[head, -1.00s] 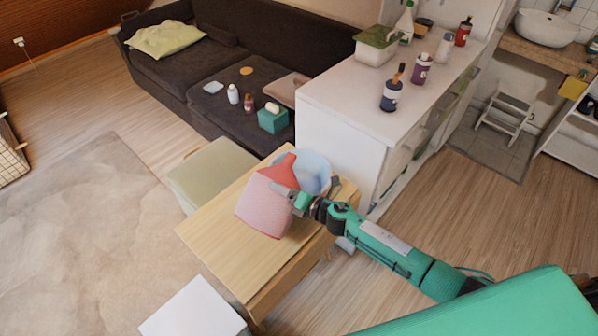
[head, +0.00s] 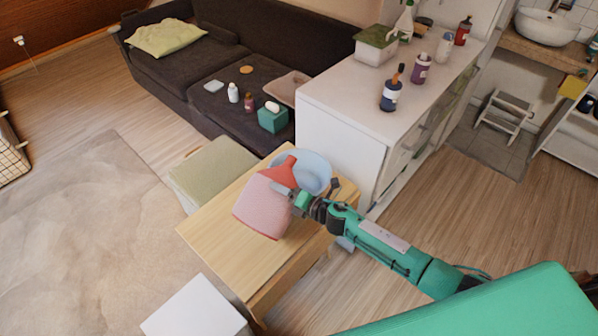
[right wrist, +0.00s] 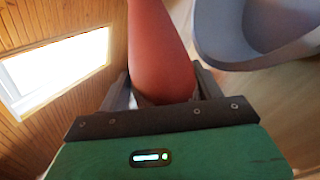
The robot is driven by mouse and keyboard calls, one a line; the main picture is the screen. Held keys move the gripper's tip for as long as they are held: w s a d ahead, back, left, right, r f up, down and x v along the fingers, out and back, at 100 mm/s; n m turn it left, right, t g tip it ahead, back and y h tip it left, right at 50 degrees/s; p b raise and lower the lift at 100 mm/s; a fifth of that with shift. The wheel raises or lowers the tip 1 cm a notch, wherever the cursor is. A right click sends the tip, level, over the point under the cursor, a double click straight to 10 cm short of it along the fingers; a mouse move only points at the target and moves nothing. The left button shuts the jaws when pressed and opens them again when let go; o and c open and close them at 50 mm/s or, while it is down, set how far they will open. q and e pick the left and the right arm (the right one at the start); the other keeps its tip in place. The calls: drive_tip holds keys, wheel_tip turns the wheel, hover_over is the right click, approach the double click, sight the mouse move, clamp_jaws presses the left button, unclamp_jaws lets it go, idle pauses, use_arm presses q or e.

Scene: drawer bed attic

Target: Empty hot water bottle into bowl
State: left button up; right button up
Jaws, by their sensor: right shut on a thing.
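The hot water bottle (head: 262,208) has a pink body and a red neck, which points up and to the right in the head view. My right gripper (head: 287,191) is shut on it at the right side, near the neck. In the right wrist view the red bottle (right wrist: 160,50) stands between the fingers. The light blue bowl (head: 314,168) is just behind and right of the neck, at the table's far end. It also shows in the right wrist view (right wrist: 235,50), apart from the bottle there. My left gripper is not in view.
The wooden table (head: 215,235) has a clear left part. A green stool (head: 215,172) and a white box (head: 195,310) stand beside it. A white cabinet (head: 345,95) with several bottles is behind right. A dark sofa (head: 215,75) is at the back.

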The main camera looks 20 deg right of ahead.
drive_tip(key=shift+s+a+f+m, duration=0.1)
drive_tip(key=shift+a+f+m, duration=0.05)
drive_tip(key=shift+f+m, duration=0.5)
drive_tip(key=shift+r, duration=0.15)
idle(0.4)
drive_tip(key=shift+w+d+r+m+g+y+p, duration=0.3)
drive_tip(key=shift+w+d+r+m+p, duration=0.3)
drive_tip(key=shift+p, duration=0.3)
drive_tip(key=shift+s+m+p, duration=0.1)
drive_tip(key=shift+m+p, duration=0.4)
drive_tip(key=shift+m, duration=0.25)
idle(0.3)
drive_tip(key=shift+d+m+g+y+p, duration=0.1)
drive_tip(key=shift+m+g+y+p, duration=0.35)
drive_tip(key=shift+m, duration=0.35)
idle(4.0)
